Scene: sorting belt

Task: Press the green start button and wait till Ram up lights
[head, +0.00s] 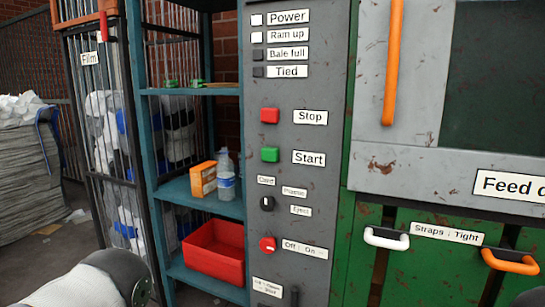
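The green start button (270,155) is on the grey control panel (330,110), left of its "Start" label. The red stop button (270,116) is above it. At the panel's top, the Power lamp (257,20) and the Ram up lamp (257,38) both look white and lit. The Bale full lamp (258,55) and the Tied lamp (258,72) are dark. Part of my arm shows at the bottom left, but neither gripper is in view. Nothing touches the start button.
A black selector (267,203) and a red Off/On switch (267,244) are below the buttons. The blue shelf (175,191) at left holds an orange box (203,179), a bottle (226,178) and a red bin (214,248). An orange handle (392,60) stands out at right.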

